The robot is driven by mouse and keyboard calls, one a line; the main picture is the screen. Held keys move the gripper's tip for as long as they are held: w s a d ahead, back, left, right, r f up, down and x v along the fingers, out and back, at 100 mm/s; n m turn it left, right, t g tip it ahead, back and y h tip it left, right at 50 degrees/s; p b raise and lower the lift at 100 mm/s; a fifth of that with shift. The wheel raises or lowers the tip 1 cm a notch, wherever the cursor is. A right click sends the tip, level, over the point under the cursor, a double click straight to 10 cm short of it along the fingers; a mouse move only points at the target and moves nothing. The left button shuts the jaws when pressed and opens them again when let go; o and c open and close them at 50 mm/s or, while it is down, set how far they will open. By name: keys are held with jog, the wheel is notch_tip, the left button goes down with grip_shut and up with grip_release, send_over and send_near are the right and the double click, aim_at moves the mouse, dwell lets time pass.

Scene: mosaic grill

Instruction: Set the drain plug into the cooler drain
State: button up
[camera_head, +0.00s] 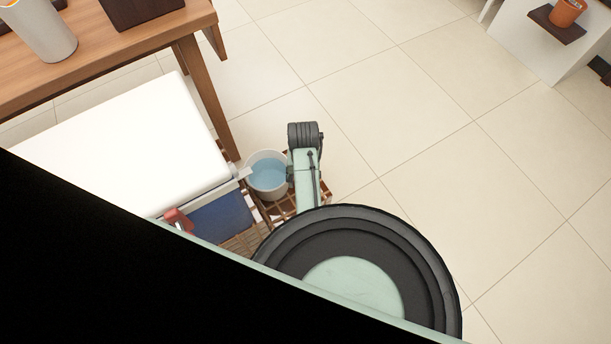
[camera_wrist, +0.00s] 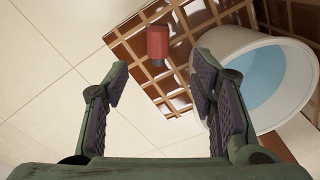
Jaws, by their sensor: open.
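A short red cylinder with a dark end, which looks like the drain plug (camera_wrist: 158,42), is at the top of the wrist view over a brown lattice rack (camera_wrist: 128,44). My gripper (camera_wrist: 160,80) is open and empty. The red piece shows beyond the gap between its fingertips, apart from them. In the head view the white cooler (camera_head: 125,145) is at the left. I cannot make out its drain in either view. My gripper is hidden behind my arm in the head view.
A white bucket of water (camera_head: 251,183) stands beside the cooler; in the wrist view the bucket (camera_wrist: 225,43) is close to my right finger. A red item (camera_head: 177,219) is by a blue panel (camera_head: 221,218). A wooden table (camera_head: 110,62) is behind.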

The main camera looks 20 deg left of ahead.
jog(key=f, duration=0.3)
jog(key=s+f, duration=0.1)
jog(key=f, duration=0.1)
jog(key=shift+d+f, duration=0.15)
jog(key=shift+d, duration=0.15)
jog(key=shift+f, duration=2.95)
jog(key=shift+c, duration=0.3)
grip_shut()
